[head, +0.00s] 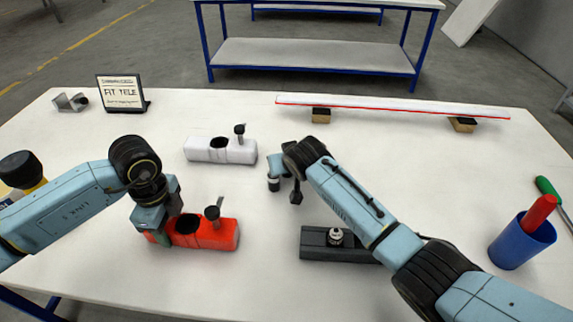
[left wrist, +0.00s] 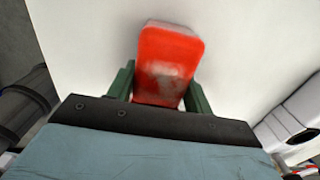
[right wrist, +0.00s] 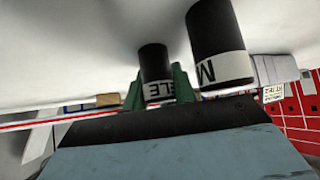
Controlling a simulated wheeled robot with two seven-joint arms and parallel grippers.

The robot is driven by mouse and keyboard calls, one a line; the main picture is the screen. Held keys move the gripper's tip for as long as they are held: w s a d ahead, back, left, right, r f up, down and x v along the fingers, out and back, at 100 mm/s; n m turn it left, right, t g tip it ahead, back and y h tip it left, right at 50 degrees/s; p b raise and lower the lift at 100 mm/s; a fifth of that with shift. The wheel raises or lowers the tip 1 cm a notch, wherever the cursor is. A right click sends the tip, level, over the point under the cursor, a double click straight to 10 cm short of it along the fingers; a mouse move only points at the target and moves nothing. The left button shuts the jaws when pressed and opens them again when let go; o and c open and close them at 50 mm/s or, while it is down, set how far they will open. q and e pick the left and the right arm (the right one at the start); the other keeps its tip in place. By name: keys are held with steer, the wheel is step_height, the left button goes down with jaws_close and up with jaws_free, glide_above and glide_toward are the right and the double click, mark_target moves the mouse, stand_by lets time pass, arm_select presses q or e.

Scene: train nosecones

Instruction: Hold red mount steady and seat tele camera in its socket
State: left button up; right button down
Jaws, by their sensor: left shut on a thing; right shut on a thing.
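The red mount (head: 222,236) lies on the table at the left front, with a dark round socket on top and a dark upright post beside it. My left gripper (head: 160,222) is shut on its left end; the left wrist view shows the red block (left wrist: 168,65) between the green fingers. My right gripper (head: 285,172) is at mid-table, right of and behind the red mount. In the right wrist view its fingers are shut on the tele camera (right wrist: 155,80), a black cylinder with a white lettered band. The tele camera is apart from the mount.
A larger black cylinder marked M (right wrist: 215,45) is close beside the tele camera. A white mount (head: 207,150) stands behind the red one. A dark mount (head: 315,243) lies under my right arm. A blue cup (head: 520,245) stands at right, a sign (head: 121,92) at back left.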

step_height(320, 180, up, 10)
steer(key=shift+r, duration=0.1)
stand_by(0.7)
steer(key=d+f, duration=0.2)
steer(key=f, duration=0.1)
steer(key=d+f, duration=0.1)
steer(key=f, duration=0.1)
steer(key=shift+s+f, duration=0.1)
steer(key=shift+s, duration=0.05)
steer(key=shift+f, duration=2.35)
steer(key=c, duration=1.1)
jaws_free()
steer(key=shift+f, duration=0.15)
steer(key=shift+c, duration=0.2)
